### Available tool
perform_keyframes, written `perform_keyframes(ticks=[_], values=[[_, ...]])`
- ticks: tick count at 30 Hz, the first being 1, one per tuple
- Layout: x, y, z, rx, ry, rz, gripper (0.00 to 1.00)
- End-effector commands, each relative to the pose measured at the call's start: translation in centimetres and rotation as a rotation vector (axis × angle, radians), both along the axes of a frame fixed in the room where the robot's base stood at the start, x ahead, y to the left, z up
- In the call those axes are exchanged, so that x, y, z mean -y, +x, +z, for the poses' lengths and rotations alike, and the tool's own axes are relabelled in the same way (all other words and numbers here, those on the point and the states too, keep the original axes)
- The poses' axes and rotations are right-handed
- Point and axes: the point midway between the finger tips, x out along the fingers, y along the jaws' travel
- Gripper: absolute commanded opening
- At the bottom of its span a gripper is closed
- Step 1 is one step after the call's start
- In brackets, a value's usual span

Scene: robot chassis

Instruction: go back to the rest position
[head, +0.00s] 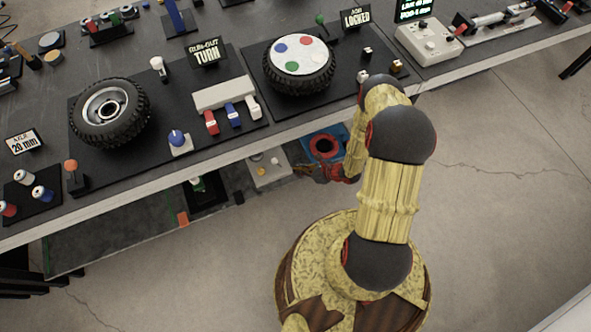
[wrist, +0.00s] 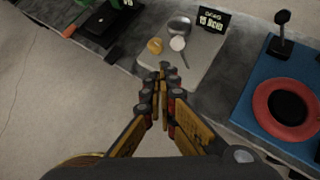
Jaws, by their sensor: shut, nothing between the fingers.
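My gripper (head: 312,172) is at the end of my arm in the head view, low beside the front edge of the long workbench. It is small and partly hidden there by my arm. In the wrist view my gripper (wrist: 163,78) has its fingers together with nothing between them. The fingertips are over the near edge of a pale grey plate (wrist: 193,70) with a yellow knob (wrist: 155,45) and a white round knob (wrist: 177,43). I cannot tell whether the tips touch the plate.
A blue board (head: 329,134) with a red ring (wrist: 287,108) lies right of the plate, on a lower shelf (head: 110,228). The workbench edge (head: 130,193) overhangs nearby. A wheel (head: 109,112) and a dotted disc (head: 299,55) stand on the bench. The floor (head: 500,190) at right is clear.

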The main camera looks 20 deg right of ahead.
Motion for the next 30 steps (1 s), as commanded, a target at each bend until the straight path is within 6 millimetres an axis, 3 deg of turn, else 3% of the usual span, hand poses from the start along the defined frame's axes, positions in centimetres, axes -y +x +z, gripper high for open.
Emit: perform_keyframes(ticks=[20,26,30], values=[[-0.6,-0.5,0.0,0.001,0.003,0.034,0.00],[-5.0,-5.9,1.1,-0.029,0.055,0.233,0.00],[-6.6,-8.0,5.0,0.002,0.065,0.433,0.00]])
